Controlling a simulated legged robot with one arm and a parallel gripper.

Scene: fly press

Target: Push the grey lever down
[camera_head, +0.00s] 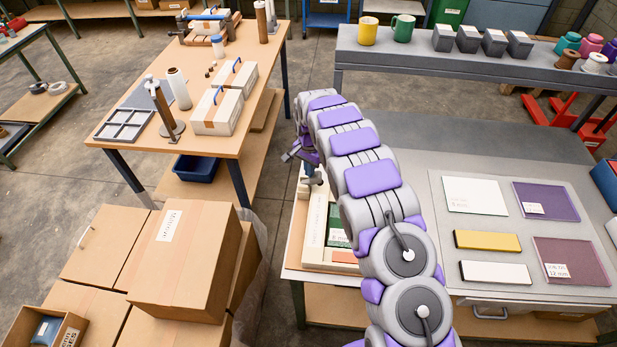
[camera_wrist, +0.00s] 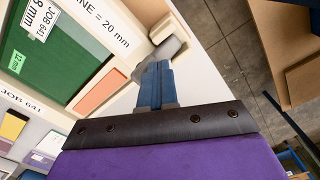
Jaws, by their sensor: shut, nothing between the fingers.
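My gripper (camera_wrist: 154,82) is shut, its blue fingers together with nothing between them. A grey block-like piece, seemingly the grey lever (camera_wrist: 167,49), shows just beyond the fingertips in the wrist view, at the edge of a pale frame. I cannot tell whether the fingers touch it. In the head view my gripper (camera_head: 308,168) is at the left end of the right-hand bench, partly hidden by my arm. The pale frame (camera_head: 315,228) there holds a green panel (camera_head: 337,222) and an orange strip (camera_head: 343,256). Most of the frame's right side is hidden behind my arm.
A board (camera_head: 440,215) with white, purple, yellow and maroon plates lies right of my arm. A grey shelf (camera_head: 470,65) with mugs and grey blocks stands behind. Cardboard boxes (camera_head: 185,255) are stacked at the lower left. A wooden table (camera_head: 110,140) stands beyond a floor gap.

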